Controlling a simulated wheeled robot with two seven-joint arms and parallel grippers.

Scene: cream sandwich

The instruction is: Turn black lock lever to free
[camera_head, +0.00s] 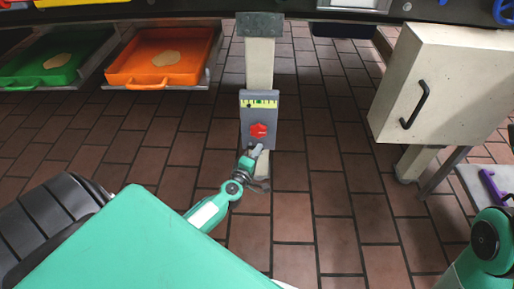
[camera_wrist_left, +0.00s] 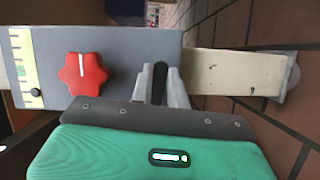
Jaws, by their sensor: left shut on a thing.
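A grey control box (camera_head: 246,112) is mounted on a cream post. It carries a yellow scale strip (camera_head: 259,103) and a red star knob (camera_head: 258,130). My left gripper (camera_head: 254,152) is at the lower end of the box, below the knob. In the left wrist view, the fingers of my left gripper (camera_wrist_left: 160,72) are shut on the black lock lever (camera_wrist_left: 159,84), one finger on each side of it. The red knob (camera_wrist_left: 83,73) shows there to the left, with a white mark. The lever is not clear in the head view. My right gripper is out of view.
An orange tray (camera_head: 119,76) and a green tray (camera_head: 20,73) stand at the upper left, each with a tan flat piece. A cream cabinet (camera_head: 455,85) with a black handle is at the right. The tiled floor around the post is clear.

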